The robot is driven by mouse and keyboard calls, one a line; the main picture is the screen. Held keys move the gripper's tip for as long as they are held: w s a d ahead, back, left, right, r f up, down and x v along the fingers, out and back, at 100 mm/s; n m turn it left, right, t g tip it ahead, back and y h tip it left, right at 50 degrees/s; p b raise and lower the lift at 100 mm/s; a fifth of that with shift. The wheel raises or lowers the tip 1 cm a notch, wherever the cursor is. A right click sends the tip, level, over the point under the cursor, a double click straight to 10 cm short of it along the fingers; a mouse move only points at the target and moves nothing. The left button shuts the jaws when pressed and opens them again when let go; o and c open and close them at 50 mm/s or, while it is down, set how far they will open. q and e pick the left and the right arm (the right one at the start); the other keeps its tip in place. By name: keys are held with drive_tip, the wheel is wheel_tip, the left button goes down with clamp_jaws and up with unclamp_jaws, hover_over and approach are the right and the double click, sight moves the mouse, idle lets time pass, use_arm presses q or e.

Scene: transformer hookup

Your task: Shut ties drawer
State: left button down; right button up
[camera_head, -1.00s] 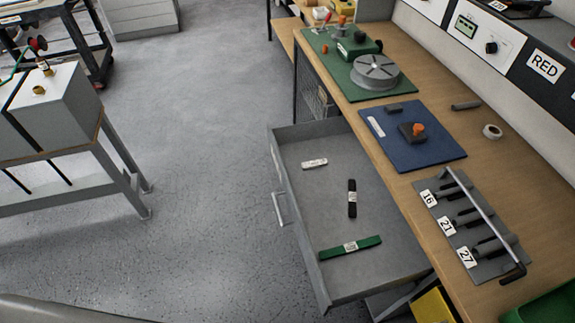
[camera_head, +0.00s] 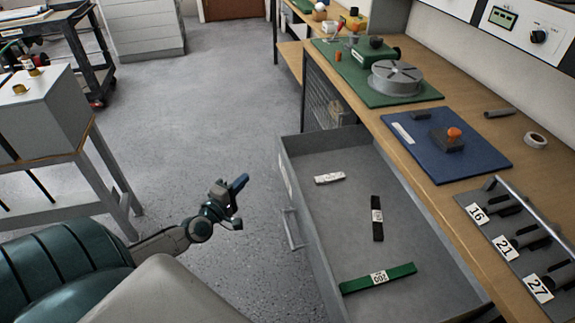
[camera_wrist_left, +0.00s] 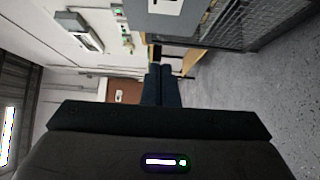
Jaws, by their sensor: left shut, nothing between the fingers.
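The grey ties drawer (camera_head: 335,215) stands pulled out from under the wooden workbench. Its handle (camera_head: 291,229) is on the front panel, facing left. Inside lie a white tie bundle (camera_head: 329,178), a black one (camera_head: 377,218) and a green one (camera_head: 378,279), apart from each other. My left gripper (camera_head: 238,184) is left of the drawer front, apart from it, above the floor. It is shut and empty; its closed fingers also show in the left wrist view (camera_wrist_left: 158,85). My right gripper is in neither view.
On the workbench (camera_head: 405,140) are a blue mat (camera_head: 470,168) with an orange-knobbed block, a green mat with a round grey plate (camera_head: 395,77), and a rack numbered 16, 21, 27. A grey box on a stand (camera_head: 45,115) is at left. The floor between is clear.

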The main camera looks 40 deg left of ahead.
use_arm(q)
approach(278, 155)
drive_tip(key=w+a, duration=0.3)
drive_tip(key=shift+w+d+r, duration=0.1)
drive_tip(key=shift+w+d, duration=0.3)
drive_tip(key=shift+w, duration=0.2)
drive_tip(key=shift+w+d, duration=0.4)
drive_tip(key=shift+w, duration=0.2)
drive_tip(key=shift+w+d, duration=0.3)
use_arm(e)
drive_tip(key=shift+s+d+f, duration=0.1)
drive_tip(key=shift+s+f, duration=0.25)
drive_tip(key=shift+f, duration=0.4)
